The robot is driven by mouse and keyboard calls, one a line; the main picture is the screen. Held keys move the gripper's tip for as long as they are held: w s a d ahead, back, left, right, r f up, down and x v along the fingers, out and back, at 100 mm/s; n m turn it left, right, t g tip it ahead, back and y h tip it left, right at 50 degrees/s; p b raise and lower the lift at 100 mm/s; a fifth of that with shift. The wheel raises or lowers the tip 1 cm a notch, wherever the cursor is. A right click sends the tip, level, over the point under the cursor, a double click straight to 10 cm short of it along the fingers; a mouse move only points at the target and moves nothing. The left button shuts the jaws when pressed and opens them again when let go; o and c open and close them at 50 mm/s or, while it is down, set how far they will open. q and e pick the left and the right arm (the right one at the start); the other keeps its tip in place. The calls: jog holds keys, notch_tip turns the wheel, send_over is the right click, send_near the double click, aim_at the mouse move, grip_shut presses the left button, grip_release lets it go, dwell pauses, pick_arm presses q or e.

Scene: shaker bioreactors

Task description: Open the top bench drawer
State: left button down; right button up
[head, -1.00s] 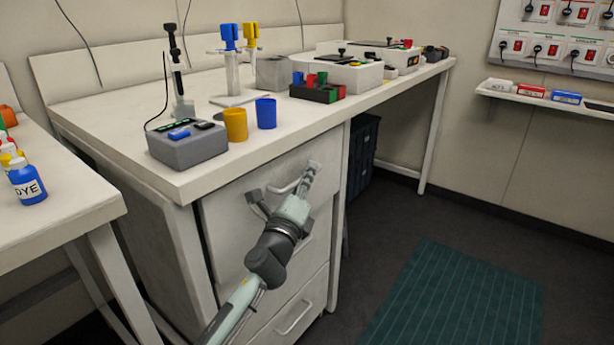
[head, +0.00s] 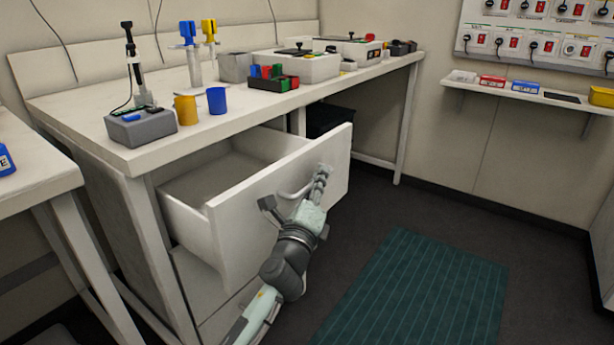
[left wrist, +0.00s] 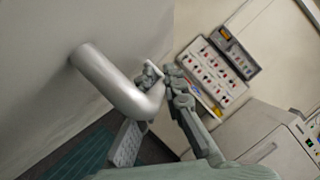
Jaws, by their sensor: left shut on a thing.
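The top bench drawer (head: 228,224) stands pulled well out from under the bench, and its inside shows empty. Its front panel faces the lower right, with a bar handle (head: 296,190) on it. My left gripper (head: 300,188) is shut on the handle. In the left wrist view the grey metal handle (left wrist: 115,82) runs from the drawer front (left wrist: 60,45) to between the fingers (left wrist: 160,90). Part of the handle is hidden by the fingers. My right gripper is not in view.
The bench top (head: 230,115) holds a grey device (head: 141,128), a yellow cup (head: 186,109), a blue cup (head: 217,100) and a tube rack (head: 273,80). A second table (head: 30,180) stands at the left. A green mat (head: 420,285) lies on open floor at the right.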

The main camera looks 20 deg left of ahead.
pick_arm(q)
jog(key=s+d, duration=0.2)
jog(key=d, duration=0.4)
jog(key=shift+b, duration=0.3)
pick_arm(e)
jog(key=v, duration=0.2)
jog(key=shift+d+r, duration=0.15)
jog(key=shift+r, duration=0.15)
pick_arm(q)
jog(key=shift+s, duration=0.1)
jog(key=c, duration=1.9)
grip_release()
jog(key=shift+a, duration=0.1)
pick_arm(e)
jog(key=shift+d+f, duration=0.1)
